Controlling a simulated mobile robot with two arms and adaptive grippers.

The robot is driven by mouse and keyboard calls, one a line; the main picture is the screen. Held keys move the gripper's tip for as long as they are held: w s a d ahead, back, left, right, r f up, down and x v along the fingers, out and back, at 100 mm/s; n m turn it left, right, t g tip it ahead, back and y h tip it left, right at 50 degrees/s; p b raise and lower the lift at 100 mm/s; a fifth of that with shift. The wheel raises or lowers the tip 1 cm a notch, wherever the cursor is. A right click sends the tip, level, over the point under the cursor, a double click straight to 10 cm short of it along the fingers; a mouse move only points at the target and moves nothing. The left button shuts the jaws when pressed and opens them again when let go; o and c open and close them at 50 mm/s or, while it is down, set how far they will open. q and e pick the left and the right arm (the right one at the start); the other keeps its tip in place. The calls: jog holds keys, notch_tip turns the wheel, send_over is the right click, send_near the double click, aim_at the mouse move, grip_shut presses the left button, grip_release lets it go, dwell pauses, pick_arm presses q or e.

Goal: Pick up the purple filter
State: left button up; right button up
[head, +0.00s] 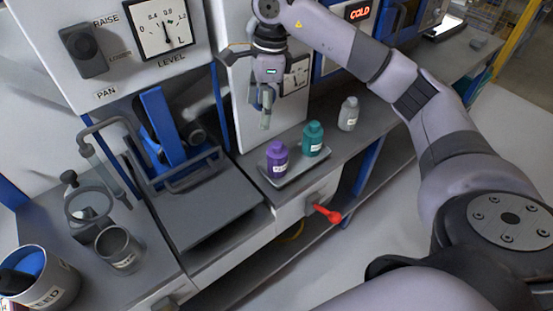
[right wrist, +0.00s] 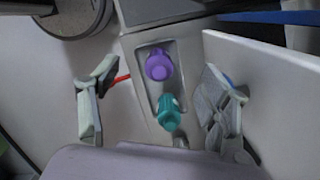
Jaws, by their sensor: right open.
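The purple filter (head: 277,160) is a small bottle-shaped piece with a pale label, standing upright on a shallow grey tray (head: 296,177) on the bench. It also shows from above in the right wrist view (right wrist: 159,65). My right gripper (head: 266,112) is open and empty, above and behind the tray in the head view. In the right wrist view its two fingers (right wrist: 160,110) are wide apart, with the purple filter and a teal one between them in the picture, well below. My left gripper is not in view.
A teal filter (head: 313,139) stands beside the purple one on the tray, and a grey-white one (head: 348,114) stands further right on the bench. A red handle (head: 327,214) sticks out at the front.

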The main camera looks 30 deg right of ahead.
jog(key=r+h, duration=0.2)
send_over(277, 143)
jog(key=f, duration=0.1)
jog(key=shift+m, duration=0.3)
jog(key=f+p, duration=0.1)
jog(key=f, duration=0.2)
jog(key=f+p, duration=0.1)
jog(key=f, duration=0.3)
jog(key=f+p, duration=0.1)
jog(key=f, duration=0.3)
jog(key=shift+s+d+f, duration=0.1)
jog(key=shift+s+d, duration=0.05)
jog(key=shift+d, duration=0.15)
jog(key=f, duration=0.1)
jog(key=f+p, duration=0.1)
jog(key=f, duration=0.1)
jog(key=f+p, duration=0.1)
jog(key=f, duration=0.1)
jog(key=shift+a, duration=0.3)
jog(key=shift+f, duration=0.2)
jog(key=shift+c, duration=0.3)
jog(key=c, duration=1.1)
